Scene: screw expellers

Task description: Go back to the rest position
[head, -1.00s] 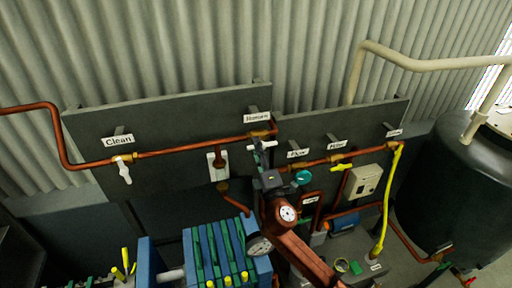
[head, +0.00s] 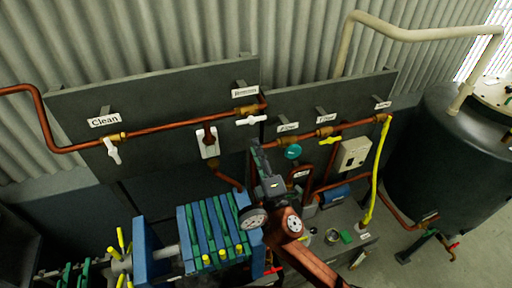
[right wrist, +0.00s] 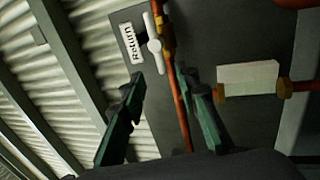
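My right gripper (head: 256,152) is in front of the dark pipe panel, below the Return valve. In the right wrist view its two green-and-black fingers (right wrist: 163,76) are apart with nothing held between them. The Return valve's white handle (head: 251,120) lies roughly level along the copper pipe in the head view. It also shows beyond the fingertips in the right wrist view (right wrist: 153,38), apart from them, beside the "Return" label (right wrist: 131,43). My left gripper is not in view.
The Clean valve's white handle (head: 113,150) hangs down at left. A yellow hose (head: 374,180) and dark tank (head: 455,150) are at right.

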